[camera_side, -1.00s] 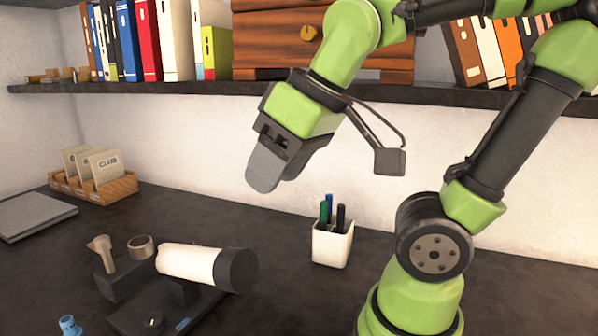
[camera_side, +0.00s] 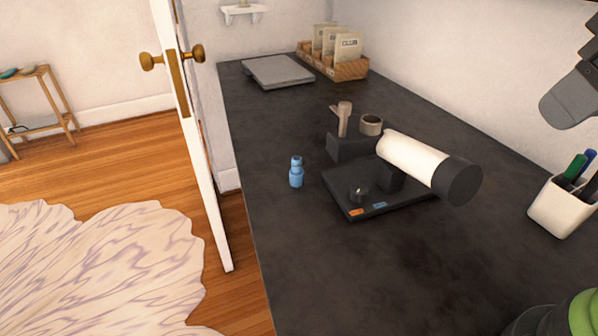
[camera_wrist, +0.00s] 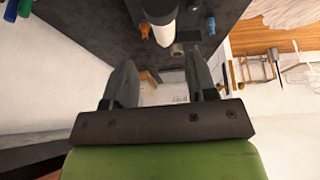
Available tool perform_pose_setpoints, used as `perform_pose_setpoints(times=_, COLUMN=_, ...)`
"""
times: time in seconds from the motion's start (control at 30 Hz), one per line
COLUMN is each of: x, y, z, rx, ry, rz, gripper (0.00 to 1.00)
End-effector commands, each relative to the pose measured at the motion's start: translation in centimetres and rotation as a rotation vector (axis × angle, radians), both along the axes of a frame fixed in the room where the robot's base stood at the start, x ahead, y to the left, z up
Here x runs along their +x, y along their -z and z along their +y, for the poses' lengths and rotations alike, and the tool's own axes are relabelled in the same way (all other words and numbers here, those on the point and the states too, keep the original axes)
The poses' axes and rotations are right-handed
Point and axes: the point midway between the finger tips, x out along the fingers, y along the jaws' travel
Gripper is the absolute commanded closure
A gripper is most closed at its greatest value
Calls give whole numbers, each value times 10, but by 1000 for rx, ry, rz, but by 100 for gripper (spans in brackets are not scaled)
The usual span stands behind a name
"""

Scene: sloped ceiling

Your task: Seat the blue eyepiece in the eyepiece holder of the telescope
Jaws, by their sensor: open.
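The blue eyepiece (camera_side: 296,172) stands upright on the dark worktop, left of the telescope, in the side view. A small blue shape in the wrist view (camera_wrist: 211,25) looks like it. The telescope (camera_side: 415,160) has a white tube and a black right end, on a flat black base (camera_side: 350,203). A tan angled tube piece (camera_side: 344,118) and a tan ring (camera_side: 371,125) stand by its left end; I cannot tell which is the eyepiece holder. My gripper (camera_wrist: 160,88) is open and empty, above and away from these. In the side view only part of it (camera_side: 572,98) shows at the right edge.
A white pen cup (camera_side: 562,207) stands at the right. A card box (camera_side: 345,66) and a grey slab (camera_side: 278,72) lie at the back. An orange item (camera_wrist: 145,28) shows beside the tube in the wrist view.

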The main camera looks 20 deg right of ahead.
Motion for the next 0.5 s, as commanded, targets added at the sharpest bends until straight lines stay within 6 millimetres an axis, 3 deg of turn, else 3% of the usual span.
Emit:
perform_pose_setpoints(times=0.27, x=81, y=30, z=-17, rx=-644, ry=-552, rz=263, gripper=48)
perform_pose_setpoints(times=0.37, x=117, y=44, z=-11, rx=-874, ry=-771, rz=330, gripper=48)
perform_pose_setpoints(times=0.5, x=166, y=71, z=12, rx=-1194, ry=-1092, rz=397, gripper=48)
